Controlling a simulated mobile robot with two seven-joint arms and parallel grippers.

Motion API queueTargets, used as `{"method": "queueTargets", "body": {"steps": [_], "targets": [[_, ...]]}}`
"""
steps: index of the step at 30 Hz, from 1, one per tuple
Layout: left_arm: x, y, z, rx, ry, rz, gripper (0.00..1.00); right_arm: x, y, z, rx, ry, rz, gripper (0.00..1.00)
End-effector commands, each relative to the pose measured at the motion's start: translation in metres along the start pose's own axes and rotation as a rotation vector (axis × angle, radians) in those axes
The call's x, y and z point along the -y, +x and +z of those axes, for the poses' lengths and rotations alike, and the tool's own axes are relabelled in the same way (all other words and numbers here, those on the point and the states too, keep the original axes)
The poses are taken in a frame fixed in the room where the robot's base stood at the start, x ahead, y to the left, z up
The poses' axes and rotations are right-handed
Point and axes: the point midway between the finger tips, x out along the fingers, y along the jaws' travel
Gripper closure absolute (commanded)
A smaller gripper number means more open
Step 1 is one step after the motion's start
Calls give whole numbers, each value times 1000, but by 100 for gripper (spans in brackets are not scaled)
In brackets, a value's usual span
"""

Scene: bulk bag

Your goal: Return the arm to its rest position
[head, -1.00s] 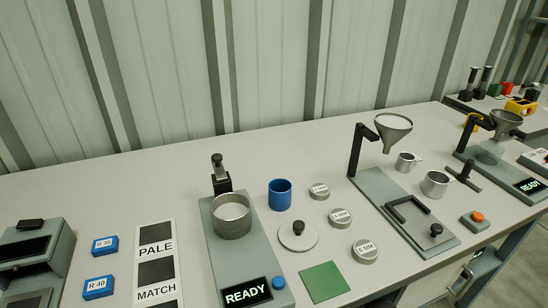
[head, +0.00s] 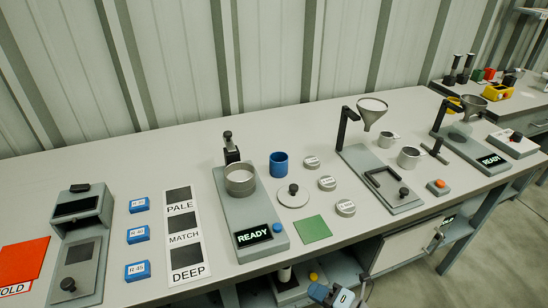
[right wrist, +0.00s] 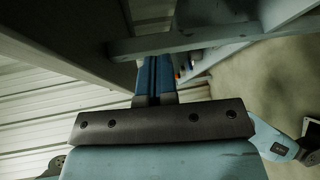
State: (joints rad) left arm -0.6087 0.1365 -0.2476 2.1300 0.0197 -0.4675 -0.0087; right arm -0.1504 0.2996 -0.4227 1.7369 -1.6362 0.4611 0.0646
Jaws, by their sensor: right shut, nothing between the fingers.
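Part of my right arm, light blue and white with dark parts, shows at the bottom edge of the head view, in front of the table (head: 420,215) and below its top. My right gripper (right wrist: 157,75) shows in the right wrist view as two dark blue fingers side by side. It is shut and holds nothing. It is beneath or beside the bench frame, apart from the items on the tabletop. My left arm and left gripper are not in view.
A grey READY station with a metal cup (head: 240,180), a blue cup (head: 278,164), a green square (head: 312,229) and a funnel stand (head: 348,128) are on the table. A lower shelf holds a unit with a yellow button (head: 313,277). Open floor (head: 490,250) lies at right.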

Motion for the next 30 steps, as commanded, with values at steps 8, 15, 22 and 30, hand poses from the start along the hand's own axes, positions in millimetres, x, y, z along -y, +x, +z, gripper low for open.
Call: {"method": "queueTargets", "body": {"steps": [8, 15, 22, 30], "targets": [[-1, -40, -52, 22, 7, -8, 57, -93, -75, 17, 391, 762, 221, 100], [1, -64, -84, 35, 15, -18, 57, -104, -144, 1, 678, 1435, 216, 100], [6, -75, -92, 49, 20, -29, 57, -103, -175, -31, 782, 1824, 147, 100], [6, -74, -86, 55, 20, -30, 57, -100, -178, -38, 792, 1893, 132, 100]]}}
